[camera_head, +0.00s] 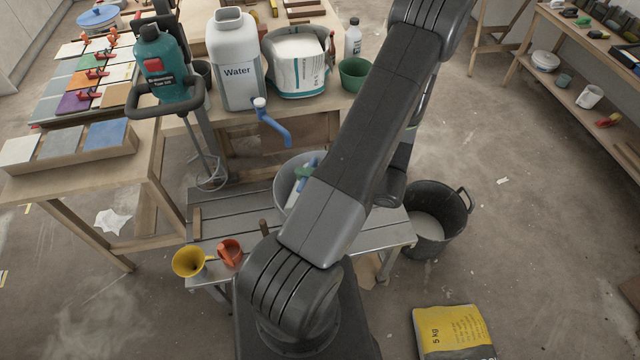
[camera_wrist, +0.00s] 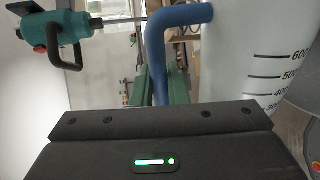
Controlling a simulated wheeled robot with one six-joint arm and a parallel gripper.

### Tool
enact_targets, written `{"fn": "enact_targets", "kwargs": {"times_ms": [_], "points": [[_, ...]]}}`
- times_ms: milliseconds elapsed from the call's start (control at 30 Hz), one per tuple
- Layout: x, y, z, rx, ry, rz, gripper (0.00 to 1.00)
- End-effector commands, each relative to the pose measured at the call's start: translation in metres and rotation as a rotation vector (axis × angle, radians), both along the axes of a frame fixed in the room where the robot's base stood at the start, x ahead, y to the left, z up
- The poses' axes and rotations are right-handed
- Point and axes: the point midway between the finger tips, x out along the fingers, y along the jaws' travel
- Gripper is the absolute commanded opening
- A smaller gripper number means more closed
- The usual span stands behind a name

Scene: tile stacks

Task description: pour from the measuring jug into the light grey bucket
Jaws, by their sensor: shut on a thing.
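The light grey bucket (camera_head: 284,176) stands on the low grey bench, partly hidden behind my arm. My gripper (camera_wrist: 160,90) is shut on the blue handle (camera_wrist: 158,45) of the measuring jug (camera_wrist: 235,55). The jug is translucent white with a black scale. Against the mixer in the wrist view, it looks tipped far over, near its side. In the head view, a small part of the jug (camera_head: 296,190) shows over the bucket beside my arm. The jug's mouth, any stream and the bucket's contents are hidden.
The low bench (camera_head: 225,225) also bears a yellow funnel (camera_head: 188,262) and an orange cup (camera_head: 230,252). A black tub (camera_head: 437,217) stands on the right. A water canister (camera_head: 237,60) with a blue tap and a teal mixer (camera_head: 158,65) are behind.

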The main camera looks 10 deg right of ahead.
Motion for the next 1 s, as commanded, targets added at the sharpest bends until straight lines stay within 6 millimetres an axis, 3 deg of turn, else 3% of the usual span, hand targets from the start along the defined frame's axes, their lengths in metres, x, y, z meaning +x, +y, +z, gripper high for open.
{"fn": "enact_targets", "kwargs": {"times_ms": [167, 333, 467, 667, 867, 1000], "points": [[-0.014, 0.008, -0.021, -0.056, -0.093, -0.002, 0.00], [-0.041, 0.024, -0.019, -0.126, -0.211, -0.002, 0.00], [-0.044, 0.026, -0.011, -0.136, -0.228, 0.000, 0.00], [-0.048, 0.028, -0.015, -0.157, -0.263, -0.001, 0.00], [-0.059, 0.035, -0.020, -0.217, -0.364, -0.001, 0.00], [-0.068, 0.040, -0.010, -0.277, -0.462, -0.001, 0.00]]}}
